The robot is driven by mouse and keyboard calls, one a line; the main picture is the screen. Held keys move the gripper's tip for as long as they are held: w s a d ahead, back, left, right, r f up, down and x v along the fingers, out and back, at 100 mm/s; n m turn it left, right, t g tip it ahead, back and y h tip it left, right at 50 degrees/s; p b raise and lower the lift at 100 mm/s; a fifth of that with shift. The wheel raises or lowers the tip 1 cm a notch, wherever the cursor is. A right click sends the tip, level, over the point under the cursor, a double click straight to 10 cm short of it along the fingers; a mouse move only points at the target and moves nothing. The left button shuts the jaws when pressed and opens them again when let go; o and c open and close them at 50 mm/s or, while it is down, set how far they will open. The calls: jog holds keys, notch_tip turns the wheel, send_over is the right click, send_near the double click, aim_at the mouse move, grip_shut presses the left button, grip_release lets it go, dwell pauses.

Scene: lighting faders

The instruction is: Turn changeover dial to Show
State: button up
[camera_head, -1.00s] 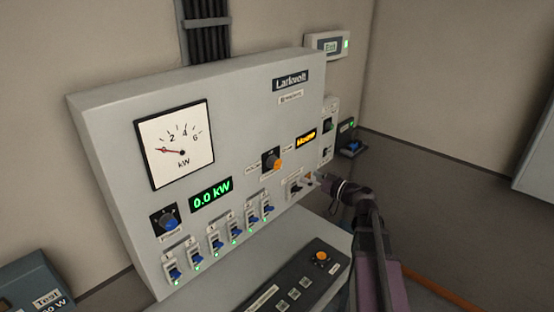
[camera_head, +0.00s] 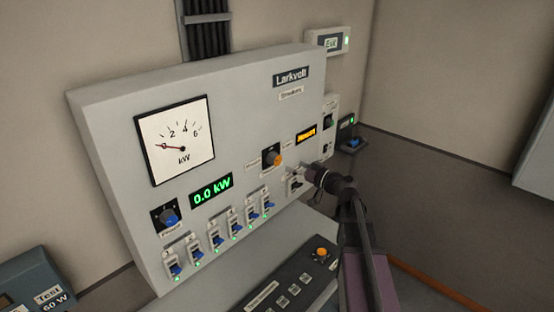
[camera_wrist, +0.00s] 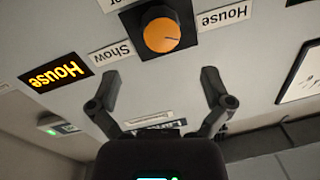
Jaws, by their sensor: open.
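The changeover dial (camera_head: 277,159) is an orange round knob on a black square plate on the grey panel. In the wrist view the dial (camera_wrist: 162,35) sits upside down between a "Show" label (camera_wrist: 112,53) on the left and a "House" label (camera_wrist: 224,16) on the right. A small dark mark on the knob seems to lie on the House side. An amber display (camera_wrist: 62,72) reads "House". My gripper (camera_wrist: 160,76) is open and empty, its fingers spread short of the knob. In the head view my gripper (camera_head: 306,171) is right of and below the dial, apart from it.
A row of blue breaker switches (camera_head: 235,228) and a green 0.0 kW display (camera_head: 211,191) are on the panel left of my gripper. A blue selector knob (camera_head: 168,217) is farther left. A sloping desk (camera_head: 262,296) with buttons juts out below.

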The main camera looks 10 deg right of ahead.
aim_at(279, 159)
jog(key=x, duration=0.8)
jog(key=shift+w+a, duration=0.1)
jog(key=c, duration=1.2)
jog(key=shift+o, duration=0.2)
jog(key=shift+d, duration=0.2)
jog(key=shift+a, duration=0.15)
